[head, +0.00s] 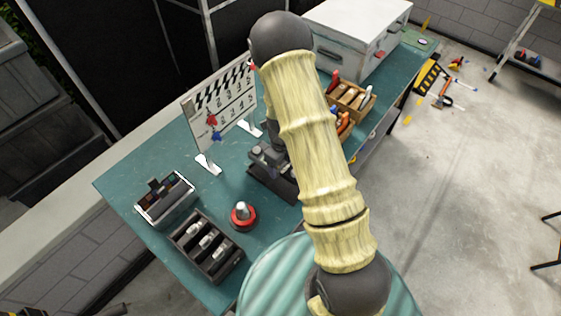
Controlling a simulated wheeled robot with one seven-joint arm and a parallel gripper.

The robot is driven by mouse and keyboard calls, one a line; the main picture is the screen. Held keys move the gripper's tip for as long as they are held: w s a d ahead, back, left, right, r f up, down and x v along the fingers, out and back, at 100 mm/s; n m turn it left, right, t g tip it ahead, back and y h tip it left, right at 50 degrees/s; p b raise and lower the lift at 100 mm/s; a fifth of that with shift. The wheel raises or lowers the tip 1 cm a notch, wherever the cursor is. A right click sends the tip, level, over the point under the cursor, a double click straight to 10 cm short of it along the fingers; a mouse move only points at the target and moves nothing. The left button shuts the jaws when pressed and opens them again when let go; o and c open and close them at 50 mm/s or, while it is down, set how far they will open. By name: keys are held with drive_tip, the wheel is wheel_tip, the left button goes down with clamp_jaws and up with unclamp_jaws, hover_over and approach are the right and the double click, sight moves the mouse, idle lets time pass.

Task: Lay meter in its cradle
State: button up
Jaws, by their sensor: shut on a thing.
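My arm crosses the middle of the head view and hides much of the bench behind it. My gripper (268,153) shows only in part, as dark grey pieces at the left edge of the arm, low over the bench. It is shut on a small grey thing, which I take to be the meter; its outline is mostly hidden. A dark, low base (268,186), perhaps the cradle, lies directly below the gripper and is partly covered by the arm. I cannot tell whether the held thing touches it.
A wooden tool tray (350,99) and a white case (357,36) stand farther back. Floor at right is mostly clear.

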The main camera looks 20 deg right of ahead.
sight(281, 181)
drive_tip(key=shift+w+a+f+b, duration=0.1)
drive_tip(key=shift+w+f+b, duration=0.05)
drive_tip(key=shift+f+b, duration=0.95)
drive_tip(key=shift+d+f+b, duration=0.2)
drive_tip(key=shift+f+b, duration=0.5)
drive_tip(key=shift+f, duration=0.45)
drive_tip(key=shift+a+f, duration=0.25)
drive_tip(key=shift+f, duration=0.05)
drive_tip(key=shift+d, duration=0.1)
drive_tip(key=shift+f+b, duration=0.9)
drive_tip(key=shift+f, duration=0.6)
drive_tip(key=o, duration=1.3)
drive_tip(key=shift+c, duration=0.2)
